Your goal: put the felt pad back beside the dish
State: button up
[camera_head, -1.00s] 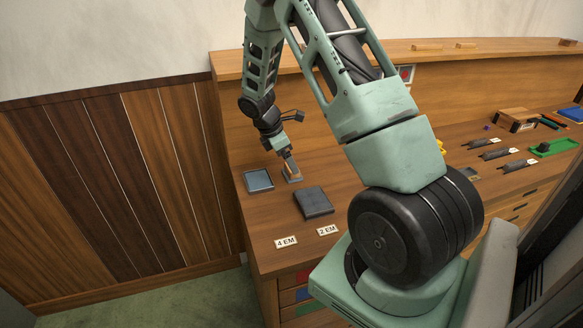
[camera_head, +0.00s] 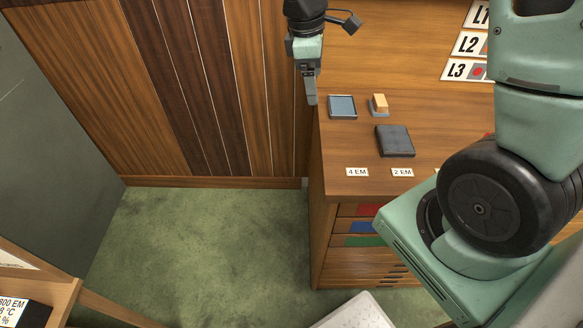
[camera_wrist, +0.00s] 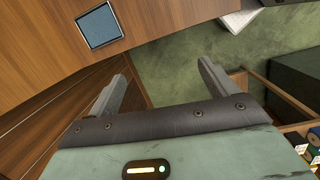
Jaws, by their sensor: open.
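The felt pad appears to be the small block (camera_head: 379,103) with a tan top and grey base. It stands on the bench just right of the shallow square dish (camera_head: 342,107), with a narrow gap between them. The dish has a dark rim and blue-grey inside; it also shows in the wrist view (camera_wrist: 100,26). My gripper (camera_head: 311,101) is left of the dish, near the bench's left edge, apart from both. In the wrist view its fingers (camera_wrist: 162,72) are spread with nothing between them. The pad is not visible in the wrist view.
A dark square slab (camera_head: 394,141) lies in front of the pad. Labels "4 EM" (camera_head: 357,172) and "2 EM" (camera_head: 402,172) lie near the front edge. A panelled wall (camera_head: 220,90) is left of the bench. Green floor (camera_head: 210,235) is open below.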

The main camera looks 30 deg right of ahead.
jog(key=s+a+r+m+y, duration=0.2)
jog(key=s+a+r, duration=0.1)
jog(key=s+a, duration=1.6)
jog(key=s, duration=0.3)
jog(key=shift+s+a+m+t, duration=0.3)
jog(key=shift+s, duration=0.05)
